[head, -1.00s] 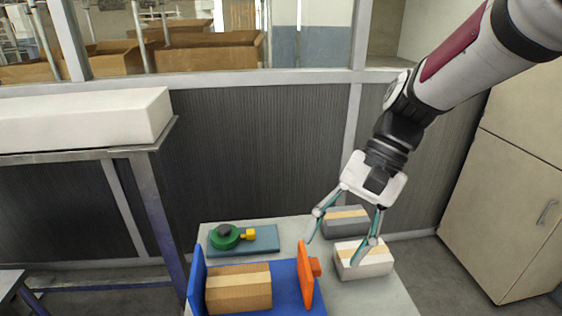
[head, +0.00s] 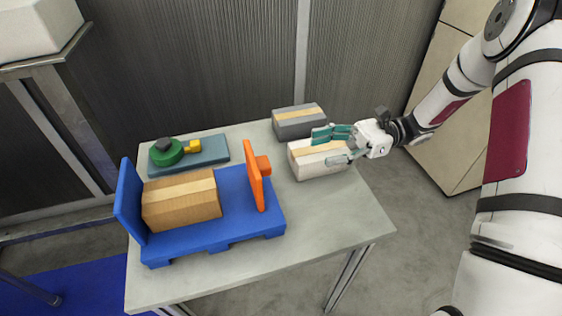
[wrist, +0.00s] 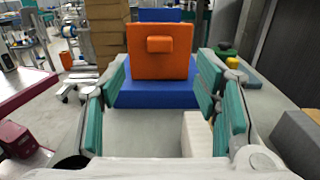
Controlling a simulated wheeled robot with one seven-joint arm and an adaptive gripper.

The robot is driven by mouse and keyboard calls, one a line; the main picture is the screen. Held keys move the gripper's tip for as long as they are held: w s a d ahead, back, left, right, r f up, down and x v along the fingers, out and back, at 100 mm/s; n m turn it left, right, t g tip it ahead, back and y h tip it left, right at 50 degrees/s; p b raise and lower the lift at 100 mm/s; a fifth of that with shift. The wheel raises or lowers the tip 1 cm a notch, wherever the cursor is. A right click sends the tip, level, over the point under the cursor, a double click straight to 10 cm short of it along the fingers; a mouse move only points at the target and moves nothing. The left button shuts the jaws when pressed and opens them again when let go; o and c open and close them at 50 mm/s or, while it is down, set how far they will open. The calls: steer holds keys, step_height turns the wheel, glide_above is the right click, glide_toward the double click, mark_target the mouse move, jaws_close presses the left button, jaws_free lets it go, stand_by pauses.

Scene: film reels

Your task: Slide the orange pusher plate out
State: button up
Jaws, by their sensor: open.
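The orange pusher plate (head: 255,176) stands upright at the right part of the blue base (head: 235,222), with a small orange knob on its right face. A brown box (head: 182,203) sits on the base between the plate and the blue end wall (head: 130,196). My gripper (head: 326,147) is open and empty, to the right of the plate, pointing left toward it, over the white box. In the wrist view the plate (wrist: 160,62) and its knob (wrist: 160,44) show straight ahead between the open fingers (wrist: 163,95), some distance beyond them.
A white box (head: 318,160) lies under my fingers, and a grey box (head: 299,121) stands behind it. A blue-grey plate with green and yellow parts (head: 190,156) lies at the back left. The table's front right (head: 330,225) is clear.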

steer(key=p+x, duration=0.1)
steer(key=x, duration=1.2)
steer(key=shift+s+a, duration=0.1)
steer(key=shift+a, duration=0.2)
steer(key=shift+c, duration=0.6)
